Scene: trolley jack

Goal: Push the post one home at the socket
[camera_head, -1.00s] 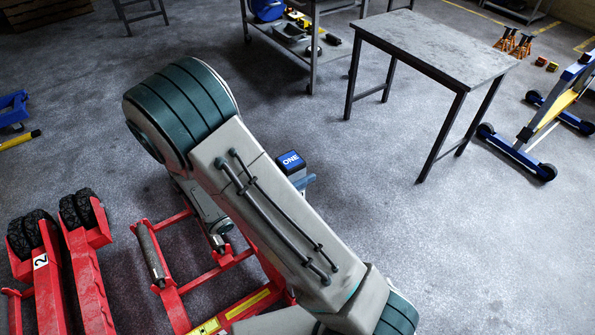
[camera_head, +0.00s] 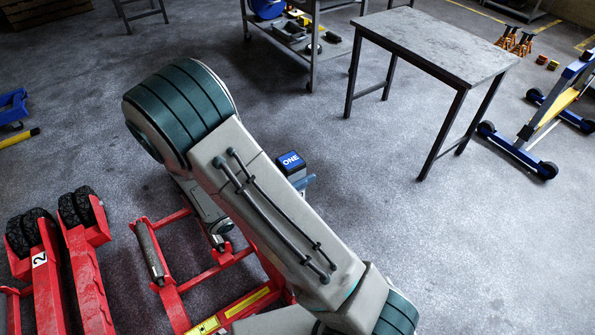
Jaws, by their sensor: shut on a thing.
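Post one (camera_head: 291,161) shows as a dark block with a blue top marked ONE, just right of my large arm link. Its lower part is hidden behind that link. A blue-grey piece of my gripper (camera_head: 306,182) shows against the post's near right side. The rest of my gripper is hidden behind my arm; it is shut on the post. The red trolley jack frame (camera_head: 182,302) lies below, partly covered by my arm. I cannot see the socket or how the post's lower end sits.
A red jack part with black wheels (camera_head: 40,262) stands at the left, marked 2. A grey table (camera_head: 436,46) and a shelf trolley (camera_head: 313,60) stand behind. A blue wheeled crane (camera_head: 545,130) stands at the right. The floor between is clear.

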